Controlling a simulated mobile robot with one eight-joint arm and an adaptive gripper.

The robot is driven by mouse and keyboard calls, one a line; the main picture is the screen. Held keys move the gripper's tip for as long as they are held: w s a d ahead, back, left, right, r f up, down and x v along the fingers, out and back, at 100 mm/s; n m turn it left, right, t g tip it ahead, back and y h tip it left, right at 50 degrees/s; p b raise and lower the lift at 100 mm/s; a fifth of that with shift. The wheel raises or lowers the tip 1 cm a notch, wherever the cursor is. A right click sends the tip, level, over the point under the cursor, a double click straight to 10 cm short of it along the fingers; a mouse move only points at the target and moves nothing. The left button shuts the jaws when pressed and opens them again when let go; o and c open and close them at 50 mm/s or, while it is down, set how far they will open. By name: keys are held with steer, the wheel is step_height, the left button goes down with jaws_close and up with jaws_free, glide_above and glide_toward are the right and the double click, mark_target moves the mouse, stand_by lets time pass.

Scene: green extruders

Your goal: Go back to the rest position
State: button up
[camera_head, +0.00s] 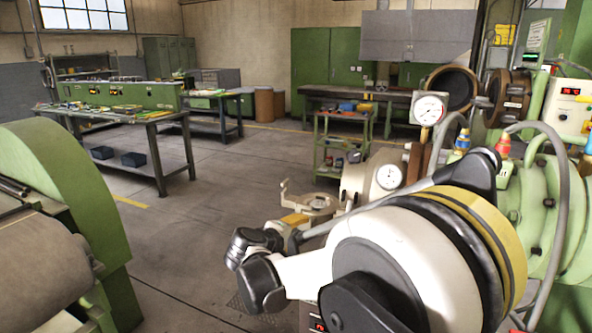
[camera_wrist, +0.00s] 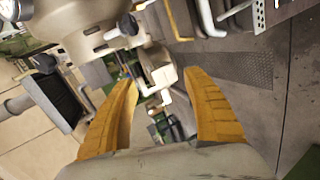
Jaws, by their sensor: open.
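My gripper shows in the wrist view with two yellow ribbed fingers (camera_wrist: 158,105). The fingers stand well apart with nothing between them. In the head view, my arm reaches forward from the lower right, with its white and black links bent toward the middle. A small yellow part by the wrist (camera_head: 294,219) shows there, but the fingertips cannot be made out clearly. The wrist view is tilted, and beyond the fingers it shows machine parts and the floor.
Green extruder machinery (camera_head: 562,205) with a pressure gauge (camera_head: 429,109) and hoses stands close at right. Another green machine (camera_head: 70,180) is at left. A workbench (camera_head: 120,118) with tools and a small green cart (camera_head: 341,143) stand farther back. The grey floor between is clear.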

steer(key=s+d+r+m+g+y, duration=0.1)
steer(key=s+d+r+m+g, duration=0.15)
steer(key=s+d, duration=0.55)
steer(key=s+d+r+m+g+y, duration=0.1)
steer(key=s+d+r+m, duration=0.2)
steer(key=s+d, duration=0.55)
steer(key=s+d+f+m+y, duration=0.2)
steer(key=s, duration=0.7)
steer(key=s+d+f+m+g+y, duration=0.1)
steer(key=s+d+f+m, duration=0.1)
steer(key=s, duration=0.8)
steer(key=shift+s+f+m+y, duration=0.2)
steer(key=shift+s+m+y, duration=0.15)
steer(key=shift+m, duration=0.5)
steer(key=shift+w, duration=0.1)
